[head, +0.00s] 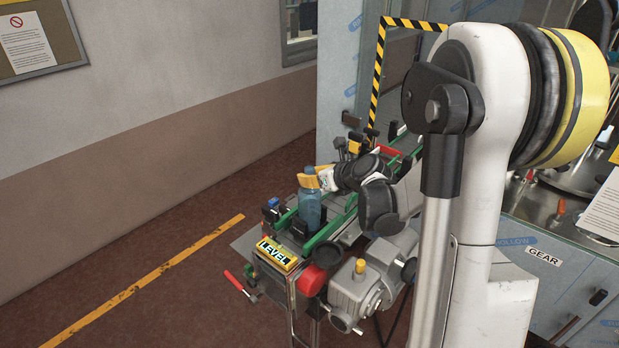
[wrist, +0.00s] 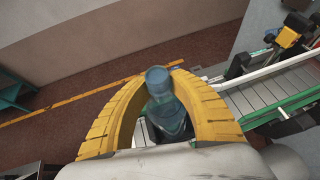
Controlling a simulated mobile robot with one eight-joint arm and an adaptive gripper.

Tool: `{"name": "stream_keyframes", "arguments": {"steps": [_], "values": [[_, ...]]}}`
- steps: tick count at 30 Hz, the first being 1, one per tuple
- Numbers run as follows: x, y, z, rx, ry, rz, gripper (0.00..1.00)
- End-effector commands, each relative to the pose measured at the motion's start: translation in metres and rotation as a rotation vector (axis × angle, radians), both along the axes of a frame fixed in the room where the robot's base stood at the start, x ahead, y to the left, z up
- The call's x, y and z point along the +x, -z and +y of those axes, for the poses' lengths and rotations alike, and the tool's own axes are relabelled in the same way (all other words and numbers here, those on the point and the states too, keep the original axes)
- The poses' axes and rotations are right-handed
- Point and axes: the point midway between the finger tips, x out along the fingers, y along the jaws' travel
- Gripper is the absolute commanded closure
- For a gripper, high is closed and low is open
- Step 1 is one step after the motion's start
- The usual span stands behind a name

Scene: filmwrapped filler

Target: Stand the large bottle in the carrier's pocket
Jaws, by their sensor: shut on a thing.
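The large bottle (head: 309,208) is blue and translucent and stands upright at the near end of the conveyor. My gripper (head: 318,179) has its yellow fingers around the bottle's upper part and is shut on it. In the wrist view the bottle (wrist: 163,97) sits between the two curved yellow fingers of my gripper (wrist: 162,80), its cap towards the camera. A dark holder (head: 300,229), perhaps the carrier, is at the bottle's lower end. I cannot tell whether the bottle's base is inside a pocket; the base is hidden.
The conveyor (wrist: 270,95) with green side rails runs back to the right. A yellow LEVEL sign (head: 278,254), a red knob (head: 311,280) and a grey motor (head: 361,287) are close to its near end. Open floor (head: 190,290) lies to the left.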

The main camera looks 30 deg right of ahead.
Motion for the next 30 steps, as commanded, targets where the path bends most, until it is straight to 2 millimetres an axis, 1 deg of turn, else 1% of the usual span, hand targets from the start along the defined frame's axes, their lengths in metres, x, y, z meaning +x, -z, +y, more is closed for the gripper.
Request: {"name": "stream_keyframes", "arguments": {"steps": [5,9,10,12,20,24,26,30], "values": [[0.000,-0.001,0.000,0.000,0.000,0.000,1.00],[0.000,0.004,0.000,0.000,0.000,0.000,1.00],[0.000,0.003,0.000,0.000,0.000,0.000,0.71],[0.000,0.002,0.000,0.000,0.000,0.000,0.54],[0.000,0.002,0.000,0.000,0.000,0.000,0.54],[-0.002,-0.004,0.000,0.000,0.001,0.000,0.54],[-0.010,-0.007,-0.002,0.001,0.002,0.000,0.54],[-0.036,-0.022,-0.006,0.000,0.004,0.000,0.54]]}}
